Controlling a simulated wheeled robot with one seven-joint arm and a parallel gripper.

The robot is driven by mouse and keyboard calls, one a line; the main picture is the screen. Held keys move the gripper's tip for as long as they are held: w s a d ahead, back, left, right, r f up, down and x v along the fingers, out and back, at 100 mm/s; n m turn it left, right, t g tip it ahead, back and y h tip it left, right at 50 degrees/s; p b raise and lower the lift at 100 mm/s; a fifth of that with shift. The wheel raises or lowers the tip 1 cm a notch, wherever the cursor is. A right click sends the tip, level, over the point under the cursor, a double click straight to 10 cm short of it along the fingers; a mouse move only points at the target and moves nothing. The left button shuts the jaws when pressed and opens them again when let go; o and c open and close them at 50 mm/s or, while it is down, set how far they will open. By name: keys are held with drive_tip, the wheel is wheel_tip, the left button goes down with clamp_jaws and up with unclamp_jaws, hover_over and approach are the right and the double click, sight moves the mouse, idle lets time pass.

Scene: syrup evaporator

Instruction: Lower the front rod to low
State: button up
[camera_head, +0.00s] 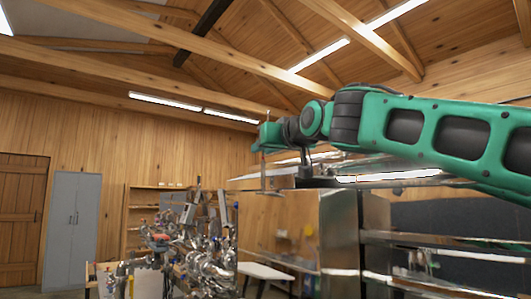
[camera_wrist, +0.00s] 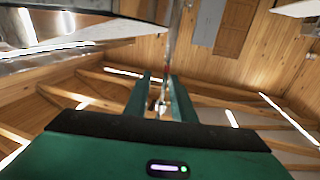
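A thin upright metal rod (camera_head: 263,176) hangs at the left end of the evaporator's metal top in the head view. My gripper (camera_head: 262,140) is at the rod's upper part, at the end of my raised green arm. In the wrist view the rod (camera_wrist: 172,40) runs from the top edge down between the two green fingers of my gripper (camera_wrist: 158,78). The fingers stand apart on either side of it, with a visible gap on the left. A shiny rod end (camera_wrist: 160,104) shows between them. The rod's lower end is unclear.
The steel evaporator (camera_head: 340,225) fills the right side, partly behind my arm. A cluttered heap of metal parts (camera_head: 205,250) stands left of it. A grey cabinet (camera_head: 70,230) and a wooden door (camera_head: 20,215) are at the back left.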

drive_tip(key=v, duration=1)
drive_tip(key=shift+s+d, duration=0.15)
drive_tip(key=shift+s, duration=0.15)
idle(0.4)
